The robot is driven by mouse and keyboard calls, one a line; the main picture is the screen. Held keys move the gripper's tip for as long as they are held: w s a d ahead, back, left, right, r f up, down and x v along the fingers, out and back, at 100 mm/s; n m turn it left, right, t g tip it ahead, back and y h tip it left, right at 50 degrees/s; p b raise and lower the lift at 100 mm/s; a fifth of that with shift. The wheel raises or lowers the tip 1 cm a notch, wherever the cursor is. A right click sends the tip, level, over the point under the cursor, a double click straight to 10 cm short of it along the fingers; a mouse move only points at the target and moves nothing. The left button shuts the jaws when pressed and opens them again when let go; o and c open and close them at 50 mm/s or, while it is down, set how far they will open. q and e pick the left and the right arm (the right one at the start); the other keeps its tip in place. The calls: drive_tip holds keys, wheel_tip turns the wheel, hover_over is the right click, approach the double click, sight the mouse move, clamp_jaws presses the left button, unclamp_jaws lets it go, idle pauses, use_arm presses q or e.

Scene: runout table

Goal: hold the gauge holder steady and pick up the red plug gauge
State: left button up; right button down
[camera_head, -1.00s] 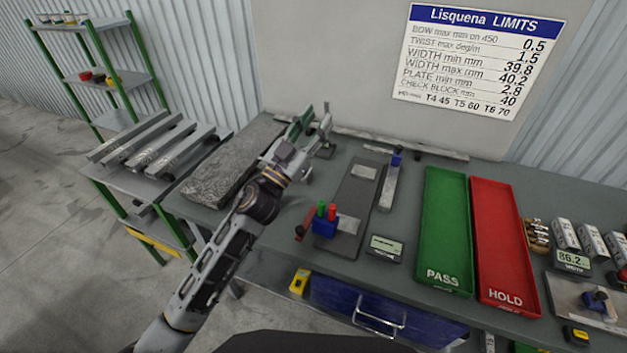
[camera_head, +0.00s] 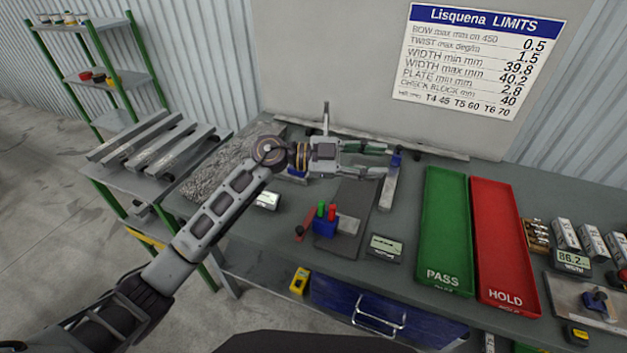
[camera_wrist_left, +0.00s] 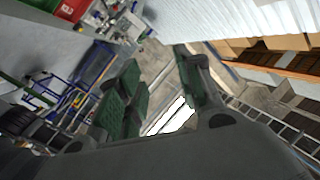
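The blue gauge holder (camera_head: 325,228) stands on the front part of a dark grey plate on the table. The red plug gauge (camera_head: 332,211) stands upright in it, beside a green plug gauge (camera_head: 321,209). My left gripper (camera_head: 383,160) is behind and to the right of the holder in the head view, pointing right, with its fingers apart and nothing visible between them. It touches neither the holder nor the plug. The left wrist view shows its green-padded fingers (camera_wrist_left: 163,90) spread, with the room beyond. My right gripper is not in view.
The green PASS tray (camera_head: 446,215) and red HOLD tray (camera_head: 503,225) lie to the right. A rough dark slab (camera_head: 215,175) lies left.

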use_arm(q)
drive_tip(key=w+a+f+n+g+y, duration=0.2)
drive_tip(key=w+a+f+y, duration=0.1)
drive_tip(key=a+f+y, duration=0.7)
drive_tip(key=shift+w+a+f+y, duration=0.35)
drive_tip(key=shift+a+y, duration=0.65)
drive_tip(key=shift+a, duration=0.65)
drive_tip(key=shift+r, duration=0.1)
